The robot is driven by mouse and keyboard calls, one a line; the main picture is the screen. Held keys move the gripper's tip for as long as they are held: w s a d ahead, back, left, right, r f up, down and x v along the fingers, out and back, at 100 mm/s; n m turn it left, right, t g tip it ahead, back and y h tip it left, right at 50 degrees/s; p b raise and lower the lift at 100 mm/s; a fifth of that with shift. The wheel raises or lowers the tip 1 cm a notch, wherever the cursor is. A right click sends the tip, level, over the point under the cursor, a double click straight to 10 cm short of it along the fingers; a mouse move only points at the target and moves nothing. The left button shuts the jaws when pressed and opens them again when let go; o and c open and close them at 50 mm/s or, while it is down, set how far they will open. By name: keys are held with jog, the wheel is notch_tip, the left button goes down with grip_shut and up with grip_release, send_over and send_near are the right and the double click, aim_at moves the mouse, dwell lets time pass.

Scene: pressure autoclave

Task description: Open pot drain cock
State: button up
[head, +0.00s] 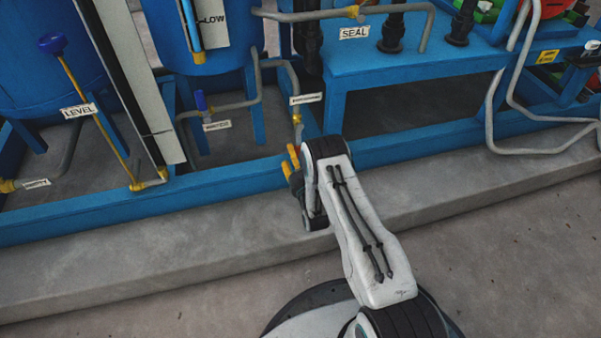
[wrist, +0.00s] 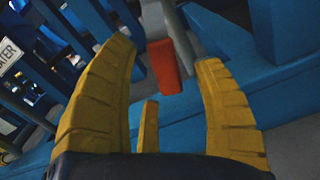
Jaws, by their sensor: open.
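My gripper (head: 294,161) has yellow fingers and is just below a small brass valve (head: 297,119) on a grey pipe, under a white label (head: 306,99) too small to read surely. In the wrist view my gripper (wrist: 165,56) is open. A red-orange lever (wrist: 164,68) shows in the gap between its fingertips, hanging beside a grey pipe (wrist: 172,20). The fingers are not closed on it, and I cannot tell whether they touch it.
A blue frame rail (head: 420,148) runs along a concrete plinth (head: 130,258) behind my gripper. A blue-handled valve (head: 201,101) and a brass valve with a blue knob (head: 53,44) stand to the left. A bent grey pipe (head: 491,110) is at right. The front floor is clear.

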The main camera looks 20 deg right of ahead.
jog(key=s, duration=1)
jog(key=shift+s, duration=0.25)
jog(key=shift+a, duration=0.15)
